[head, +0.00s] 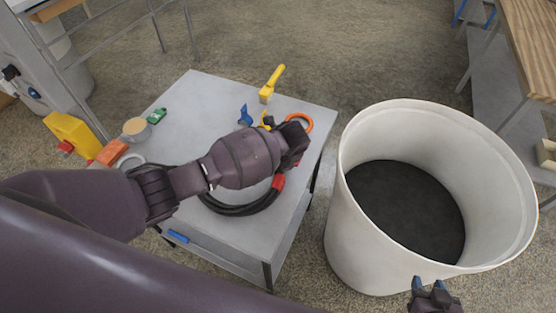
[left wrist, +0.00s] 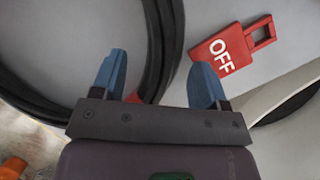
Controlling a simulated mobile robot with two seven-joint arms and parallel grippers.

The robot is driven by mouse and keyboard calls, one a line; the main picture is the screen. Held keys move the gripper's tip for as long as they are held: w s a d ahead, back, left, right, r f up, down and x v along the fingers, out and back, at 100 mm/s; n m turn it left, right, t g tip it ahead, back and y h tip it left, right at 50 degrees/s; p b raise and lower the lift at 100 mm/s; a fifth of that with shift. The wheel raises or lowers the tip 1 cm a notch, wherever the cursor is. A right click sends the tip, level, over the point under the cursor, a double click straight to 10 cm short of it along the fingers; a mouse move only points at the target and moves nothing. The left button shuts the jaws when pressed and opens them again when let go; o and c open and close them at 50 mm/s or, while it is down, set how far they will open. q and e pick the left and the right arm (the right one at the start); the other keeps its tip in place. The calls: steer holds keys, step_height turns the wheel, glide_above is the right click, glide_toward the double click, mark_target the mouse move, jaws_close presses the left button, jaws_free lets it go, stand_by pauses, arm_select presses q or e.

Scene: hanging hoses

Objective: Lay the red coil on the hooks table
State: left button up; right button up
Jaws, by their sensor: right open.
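A black coil with red sections (head: 240,209) lies on the grey table (head: 205,95), partly hidden under my left arm. In the left wrist view its black hose (left wrist: 25,85) curves along the left, and a stretch with a red part passes by the fingers. My left gripper (left wrist: 158,64) is over the coil with its blue fingers apart; I cannot tell whether they touch the hose. In the head view its fingers are hidden by the wrist. My right gripper (head: 429,285) is open and empty in front of the white bin. I cannot tell which table is the hooks table.
The big white bin (head: 350,235) stands right of the table. A red OFF tag (left wrist: 222,50) lies near the left gripper. A yellow-handled brush (head: 271,84), an orange ring (head: 303,119) and a yellow jug (head: 72,137) are around. A wooden bench (head: 530,40) is far right.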

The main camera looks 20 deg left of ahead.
arm_select(q)
steer(key=w+a+r+p+v, duration=0.1)
steer(key=a+p+v, duration=0.1)
steer(key=v, duration=1.5)
steer(key=shift+w, duration=0.2)
stand_by(0.8)
steer(key=shift+d, duration=0.1)
stand_by(0.4)
